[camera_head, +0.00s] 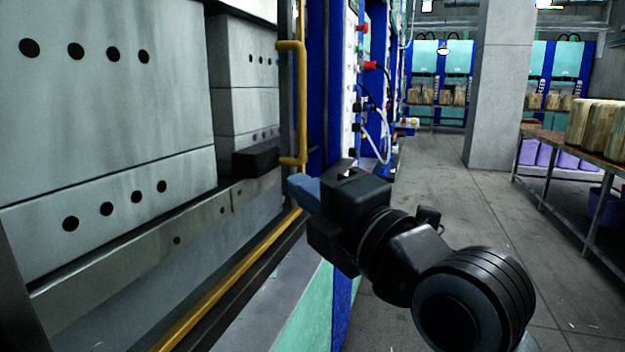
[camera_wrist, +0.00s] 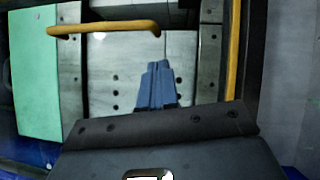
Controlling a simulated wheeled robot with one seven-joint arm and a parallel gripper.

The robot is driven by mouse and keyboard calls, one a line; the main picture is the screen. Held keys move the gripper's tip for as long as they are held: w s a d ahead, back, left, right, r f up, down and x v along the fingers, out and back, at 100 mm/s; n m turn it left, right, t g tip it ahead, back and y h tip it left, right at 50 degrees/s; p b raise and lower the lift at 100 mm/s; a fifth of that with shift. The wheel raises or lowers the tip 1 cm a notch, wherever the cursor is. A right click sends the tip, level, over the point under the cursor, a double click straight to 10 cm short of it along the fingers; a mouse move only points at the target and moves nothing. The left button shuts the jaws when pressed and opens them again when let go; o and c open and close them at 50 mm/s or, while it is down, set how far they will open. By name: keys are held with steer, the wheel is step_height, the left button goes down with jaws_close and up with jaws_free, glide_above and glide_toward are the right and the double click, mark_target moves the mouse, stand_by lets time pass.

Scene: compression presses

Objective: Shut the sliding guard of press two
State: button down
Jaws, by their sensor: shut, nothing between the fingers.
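The yellow handle (camera_head: 303,110) of the sliding guard stands upright at the right side of the press opening. It also shows as a bent bar in the wrist view (camera_wrist: 105,28). The guard's dark edge (camera_head: 287,70) is beside it; the platens are in plain view to its left. My gripper (camera_head: 296,183) has blue fingers, shut and empty, just below the handle's lower end. In the wrist view the fingers (camera_wrist: 157,70) point toward the handle's bent end, with a small gap seen between them. I cannot tell the depth between them.
Grey platens (camera_head: 110,130) with dark holes fill the press at left. A yellow rail (camera_head: 230,292) runs along the lower sill. Hoses and a red knob (camera_head: 362,28) are on the blue side panel.

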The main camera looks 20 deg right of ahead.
mark_target(294, 164)
steer(key=shift+w+d+r+p, duration=0.2)
steer(key=shift+w+d, duration=0.3)
steer(key=shift+w, duration=0.4)
steer(key=shift+w+d+r+p, duration=0.1)
steer(key=shift+w+d+r, duration=0.1)
steer(key=shift+w+d, duration=0.45)
steer(key=shift+w+a, duration=0.2)
